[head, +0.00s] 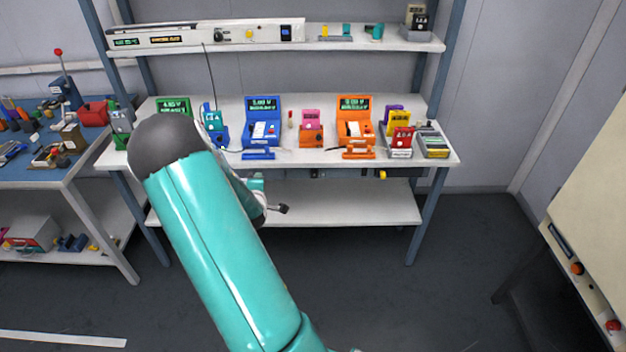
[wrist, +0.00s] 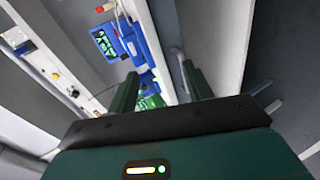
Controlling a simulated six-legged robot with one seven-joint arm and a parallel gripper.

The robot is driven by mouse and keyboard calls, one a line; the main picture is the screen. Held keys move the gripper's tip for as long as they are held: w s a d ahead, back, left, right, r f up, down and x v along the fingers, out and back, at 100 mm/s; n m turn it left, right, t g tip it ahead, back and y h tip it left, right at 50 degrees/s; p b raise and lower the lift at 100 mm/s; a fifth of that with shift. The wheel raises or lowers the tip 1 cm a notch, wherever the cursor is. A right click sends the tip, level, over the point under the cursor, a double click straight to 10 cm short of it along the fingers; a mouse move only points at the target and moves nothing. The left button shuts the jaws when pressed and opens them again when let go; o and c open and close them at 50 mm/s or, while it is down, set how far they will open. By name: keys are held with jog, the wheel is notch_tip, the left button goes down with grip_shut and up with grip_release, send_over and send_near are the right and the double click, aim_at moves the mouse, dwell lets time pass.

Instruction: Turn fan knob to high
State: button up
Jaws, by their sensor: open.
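A long white unit (head: 200,35) sits on the upper shelf, with lit displays at its left and several controls on its front. The white unit also shows tilted at left in the wrist view (wrist: 45,62), with a dark knob (wrist: 73,92). My gripper (wrist: 161,70) is open and empty, pointing toward the bench and apart from the unit. In the head view my arm mostly hides it.
The bench (head: 310,165) below the shelf holds a blue tester (head: 263,122), an orange tester (head: 355,122) and several coloured pouch cells. A cluttered blue-topped table (head: 60,170) stands at left. A beige cabinet (head: 595,215) stands at right. Open floor lies in front of the bench.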

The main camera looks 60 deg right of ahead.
jog(key=s+d+f+n+h, duration=0.3)
jog(key=s+d+f+n, duration=0.1)
jog(key=s+d+f, duration=0.35)
jog(key=n+t+h, duration=0.1)
jog(key=n+h, duration=0.1)
jog(key=n, duration=0.3)
send_near(314, 176)
jog(key=x, duration=0.8)
jog(key=shift+w+d+f, duration=0.15)
jog(key=shift+d, duration=0.15)
jog(key=shift+c, duration=0.4)
jog(key=c, duration=0.9)
